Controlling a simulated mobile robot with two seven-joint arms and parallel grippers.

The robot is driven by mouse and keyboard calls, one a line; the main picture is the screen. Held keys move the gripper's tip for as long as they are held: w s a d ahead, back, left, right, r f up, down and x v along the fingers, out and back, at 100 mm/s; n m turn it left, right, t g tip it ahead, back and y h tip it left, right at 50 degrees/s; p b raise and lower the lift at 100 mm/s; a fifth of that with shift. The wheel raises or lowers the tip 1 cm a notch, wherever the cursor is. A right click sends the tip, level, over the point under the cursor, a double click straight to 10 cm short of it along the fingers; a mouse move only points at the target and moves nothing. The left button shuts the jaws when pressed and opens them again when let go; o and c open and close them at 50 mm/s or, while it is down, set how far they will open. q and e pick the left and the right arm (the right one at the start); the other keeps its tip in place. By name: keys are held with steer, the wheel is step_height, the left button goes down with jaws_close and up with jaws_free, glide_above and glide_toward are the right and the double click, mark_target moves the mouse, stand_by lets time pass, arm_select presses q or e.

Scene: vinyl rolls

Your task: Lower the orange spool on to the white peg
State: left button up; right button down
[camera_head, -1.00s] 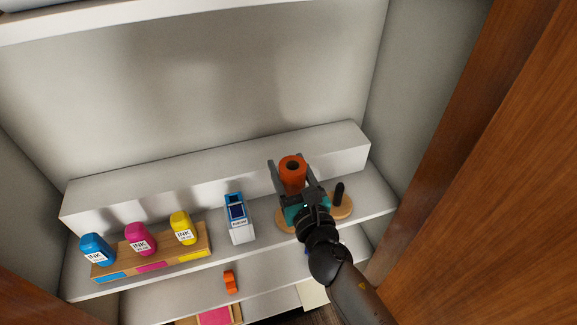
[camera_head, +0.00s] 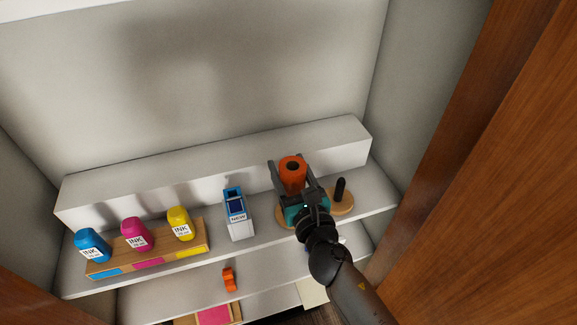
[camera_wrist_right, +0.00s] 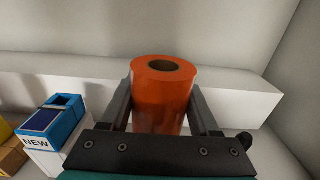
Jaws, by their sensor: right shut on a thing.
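The orange spool (camera_head: 293,176) stands roughly upright, its open core facing up. My right gripper (camera_head: 289,166) is shut on it, one finger on each side. In the right wrist view the spool (camera_wrist_right: 162,98) sits between the two dark fingers (camera_wrist_right: 161,92). The spool is over or near a round wooden base at the right of the shelf; my gripper covers most of that area. The white peg is hidden, and I cannot tell whether the spool is around it. My left gripper is not in view.
A black peg (camera_head: 340,189) stands on a wooden base (camera_head: 343,208) just right of my gripper. A blue and white box (camera_head: 238,218) stands to the left. Several ink bottles stand on a wooden rack (camera_head: 146,258) farther left. A raised white step (camera_head: 220,172) runs behind.

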steer(key=shift+f, duration=0.35)
stand_by(0.3)
steer(key=shift+f+b, duration=0.8)
steer(key=shift+b, duration=0.1)
steer(key=shift+f, duration=0.15)
steer(key=shift+f+b, duration=0.1)
steer(key=shift+b, duration=0.2)
steer(key=shift+f+b, duration=1.65)
steer(key=shift+f, duration=0.1)
steer(key=shift+c, duration=0.2)
jaws_free()
